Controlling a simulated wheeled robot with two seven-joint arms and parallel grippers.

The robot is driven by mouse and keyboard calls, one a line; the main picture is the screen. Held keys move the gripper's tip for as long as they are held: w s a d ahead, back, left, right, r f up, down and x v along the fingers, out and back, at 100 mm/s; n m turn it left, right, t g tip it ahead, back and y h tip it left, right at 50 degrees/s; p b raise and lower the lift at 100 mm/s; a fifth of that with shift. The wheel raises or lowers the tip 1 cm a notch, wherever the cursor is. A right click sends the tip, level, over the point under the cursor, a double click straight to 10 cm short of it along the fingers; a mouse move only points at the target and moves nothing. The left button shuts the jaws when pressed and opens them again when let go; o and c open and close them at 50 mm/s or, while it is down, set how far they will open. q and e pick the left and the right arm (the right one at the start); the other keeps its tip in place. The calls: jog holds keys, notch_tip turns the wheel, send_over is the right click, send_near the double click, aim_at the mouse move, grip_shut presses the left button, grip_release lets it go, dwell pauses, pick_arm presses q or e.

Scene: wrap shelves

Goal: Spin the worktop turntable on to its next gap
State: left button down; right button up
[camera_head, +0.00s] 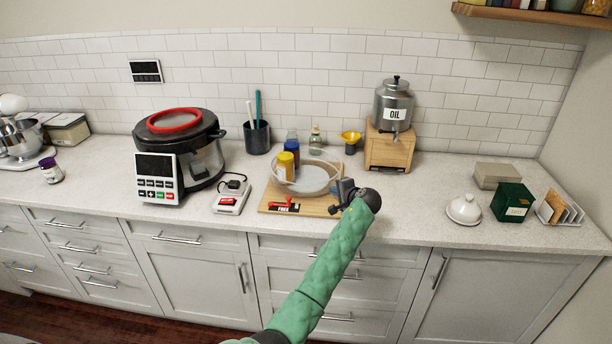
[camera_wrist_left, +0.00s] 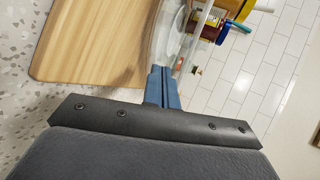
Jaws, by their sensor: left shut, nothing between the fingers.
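The turntable (camera_head: 312,186) is a round pale tray with a clear raised rim, on a wooden board (camera_head: 268,203) on the worktop. A yellow jar (camera_head: 285,165) stands at its left side, with a blue bottle (camera_head: 292,146) behind it. My left gripper (camera_head: 343,188) is at the turntable's right front edge, its fingers shut and empty. In the left wrist view, the shut blue fingers (camera_wrist_left: 162,82) are right beside the turntable's rim (camera_wrist_left: 158,45); I cannot tell whether they touch it. My arm and gripper hide part of the board's right corner. My right gripper is not in view.
Behind stand a small glass bottle (camera_head: 315,140), a yellow funnel (camera_head: 350,137) and an oil dispenser (camera_head: 394,105) on a wooden stand (camera_head: 388,150). A red-switched box (camera_head: 231,196) and a cooker (camera_head: 180,145) are left. The worktop right of my gripper is clear up to a white lidded dish (camera_head: 464,209).

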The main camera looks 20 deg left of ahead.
pick_arm(q)
jog(key=shift+a, duration=0.15)
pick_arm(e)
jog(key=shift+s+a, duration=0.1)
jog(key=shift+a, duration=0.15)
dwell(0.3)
pick_arm(q)
jog(key=shift+w+a, duration=0.2)
jog(key=shift+a, duration=0.1)
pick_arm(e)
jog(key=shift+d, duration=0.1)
pick_arm(q)
jog(key=shift+w+a, duration=0.2)
jog(key=shift+a, duration=0.05)
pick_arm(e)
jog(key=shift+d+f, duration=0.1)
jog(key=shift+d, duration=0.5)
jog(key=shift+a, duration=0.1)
